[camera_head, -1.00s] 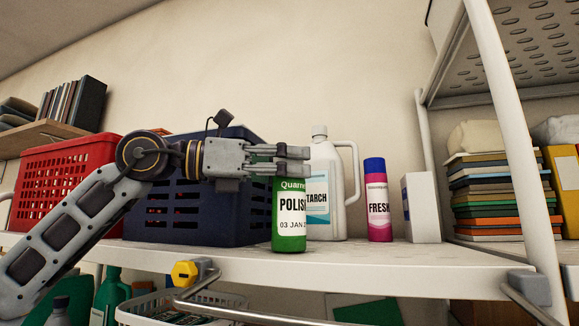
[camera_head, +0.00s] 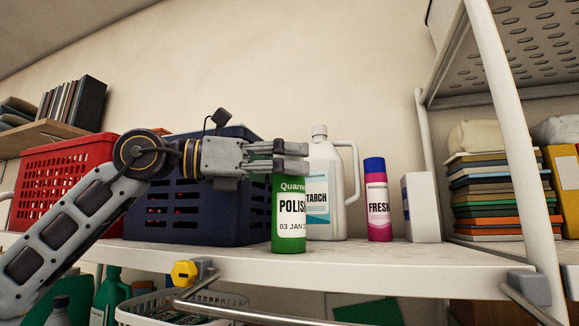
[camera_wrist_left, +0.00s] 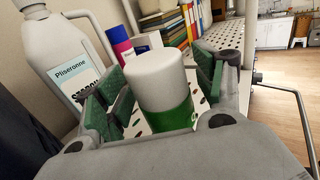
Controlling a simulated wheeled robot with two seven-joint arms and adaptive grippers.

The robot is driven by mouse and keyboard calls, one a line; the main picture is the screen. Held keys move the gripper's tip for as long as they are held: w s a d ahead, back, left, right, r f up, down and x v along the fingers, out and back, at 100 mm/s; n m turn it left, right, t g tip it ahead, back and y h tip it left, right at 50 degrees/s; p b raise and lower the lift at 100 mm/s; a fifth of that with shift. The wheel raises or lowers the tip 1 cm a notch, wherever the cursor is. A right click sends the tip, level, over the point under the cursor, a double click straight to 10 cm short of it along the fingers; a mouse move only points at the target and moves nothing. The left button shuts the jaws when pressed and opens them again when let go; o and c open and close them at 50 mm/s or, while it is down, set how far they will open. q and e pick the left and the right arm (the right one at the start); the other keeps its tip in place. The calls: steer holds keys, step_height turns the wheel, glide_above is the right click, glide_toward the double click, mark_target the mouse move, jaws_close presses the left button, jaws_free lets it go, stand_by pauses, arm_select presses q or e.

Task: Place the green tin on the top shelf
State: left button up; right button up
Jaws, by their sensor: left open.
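The green tin (camera_head: 289,225), labelled POLISH, stands upright on the white shelf (camera_head: 400,262) near its front edge. My left gripper (camera_head: 291,157) is open at the tin's upper end, and its fingers hide the top in the head view. In the left wrist view the tin (camera_wrist_left: 172,110) shows a white upper part and a green body between the green-padded fingers (camera_wrist_left: 160,100). There is a gap between the pads and the tin. My right gripper is not in view.
A white starch jug (camera_head: 325,195) stands just behind the tin. A pink spray can (camera_head: 378,205) and a white box (camera_head: 422,208) stand to the right. A blue basket (camera_head: 200,225) and a red basket (camera_head: 62,165) stand to the left.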

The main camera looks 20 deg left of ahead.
arm_select(q)
steer(key=b+v, duration=0.2)
steer(key=v, duration=0.9)
steer(key=shift+s+a, duration=0.15)
steer(key=shift+a, duration=0.2)
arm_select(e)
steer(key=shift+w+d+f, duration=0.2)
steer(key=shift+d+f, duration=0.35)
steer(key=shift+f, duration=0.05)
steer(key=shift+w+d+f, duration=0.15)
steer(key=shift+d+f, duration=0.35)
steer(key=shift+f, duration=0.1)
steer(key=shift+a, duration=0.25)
